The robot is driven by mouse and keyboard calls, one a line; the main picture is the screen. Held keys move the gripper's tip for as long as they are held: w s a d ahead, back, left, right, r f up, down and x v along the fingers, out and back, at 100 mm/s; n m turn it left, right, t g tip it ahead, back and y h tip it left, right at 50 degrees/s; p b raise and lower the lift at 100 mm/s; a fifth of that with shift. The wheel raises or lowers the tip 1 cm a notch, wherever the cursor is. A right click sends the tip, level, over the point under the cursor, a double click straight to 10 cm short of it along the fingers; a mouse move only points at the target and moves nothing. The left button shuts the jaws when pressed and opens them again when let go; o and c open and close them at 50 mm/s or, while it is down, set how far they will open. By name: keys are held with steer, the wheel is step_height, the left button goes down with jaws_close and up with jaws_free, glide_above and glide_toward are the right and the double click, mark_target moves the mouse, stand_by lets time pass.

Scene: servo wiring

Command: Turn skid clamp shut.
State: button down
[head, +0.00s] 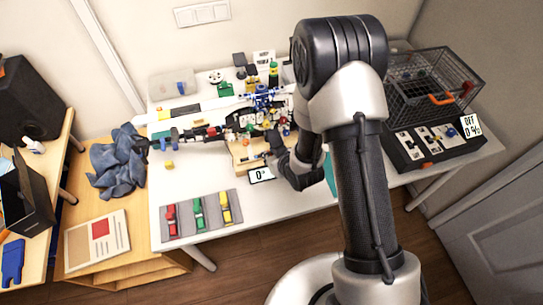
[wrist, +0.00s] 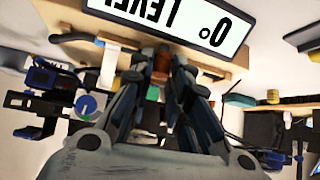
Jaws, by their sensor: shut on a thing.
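My gripper (head: 272,156) reaches down at the front of the wooden skid (head: 244,164). In the wrist view, the two dark fingers of my gripper (wrist: 163,70) are shut on a small copper-brown piece (wrist: 161,64), which I take for the skid clamp. It sits at the edge of the skid, beside the white label reading 0° LEVEL (wrist: 190,25), which appears upside down there. The fingers hide much of the piece, so I cannot tell how far it is turned. In the head view my gripper and arm cover the clamp.
A helicopter-like model (head: 200,135) with several coloured parts stands behind and left of my gripper. A grey mat (head: 184,222) with red, green and yellow items lies front left. A wire basket (head: 432,85) and a dark switch panel (head: 425,145) are at right. The front tabletop is mostly clear.

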steer(key=c, duration=1.5)
jaws_free()
steer(key=shift+c, duration=0.2)
steer(key=v, duration=0.7)
steer(key=shift+s+r, duration=0.2)
